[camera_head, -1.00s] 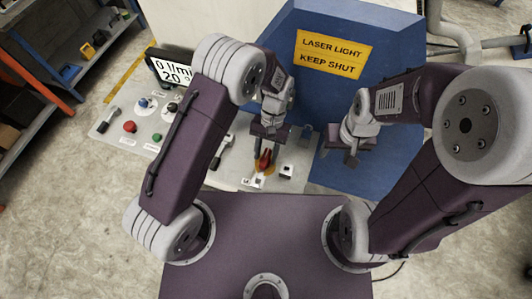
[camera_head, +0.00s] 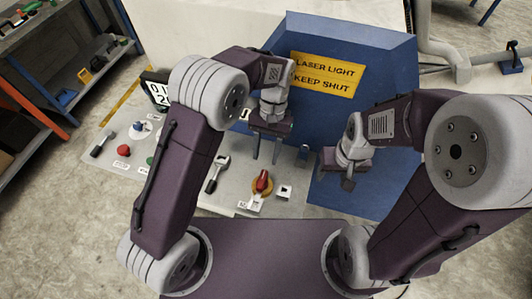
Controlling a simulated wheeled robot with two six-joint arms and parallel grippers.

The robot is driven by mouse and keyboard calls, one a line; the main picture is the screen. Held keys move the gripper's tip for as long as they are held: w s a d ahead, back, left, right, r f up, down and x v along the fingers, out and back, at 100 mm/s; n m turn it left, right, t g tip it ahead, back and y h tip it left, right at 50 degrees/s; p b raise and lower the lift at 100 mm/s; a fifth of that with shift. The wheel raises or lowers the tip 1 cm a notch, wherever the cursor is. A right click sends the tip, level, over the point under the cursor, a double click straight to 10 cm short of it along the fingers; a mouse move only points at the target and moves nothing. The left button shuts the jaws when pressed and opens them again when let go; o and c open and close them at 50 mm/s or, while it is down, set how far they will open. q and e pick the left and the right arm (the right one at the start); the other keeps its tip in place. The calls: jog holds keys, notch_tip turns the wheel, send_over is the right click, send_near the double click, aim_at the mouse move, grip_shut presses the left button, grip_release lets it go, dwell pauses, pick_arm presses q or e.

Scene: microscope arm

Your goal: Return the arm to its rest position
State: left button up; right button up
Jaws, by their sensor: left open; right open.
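My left gripper (camera_head: 266,156) is open and empty. Its two fingers point down above the light grey control panel, behind and a little right of a red rotary handle on a yellow disc (camera_head: 262,184). My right gripper (camera_head: 346,178) is in front of the blue cover at the right; the picture shows little of its fingers, and nothing is seen in it. No separate microscope is visible. Both of my purple and grey arms are bent over the panel.
The blue cover (camera_head: 390,65) bears a yellow sign (camera_head: 326,73) reading "LASER LIGHT KEEP SHUT". The panel (camera_head: 200,190) carries a red button (camera_head: 124,150), a blue knob (camera_head: 137,128), and a metal lever (camera_head: 217,174). A partly hidden display (camera_head: 160,92) stands at left. Shelves (camera_head: 60,70) stand further left.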

dwell(0.3)
pick_arm(q)
jog(key=a+r+n+t+h+b, duration=0.1)
jog(key=a+r+n+b, duration=0.2)
jog(key=a, duration=0.6)
jog(key=s+a+f+t, duration=0.4)
jog(key=s+a+f, duration=0.1)
jog(key=s+a, duration=0.2)
jog(key=shift+a+n, duration=0.3)
jog(key=shift+a, duration=0.35)
jog(key=shift+s, duration=0.1)
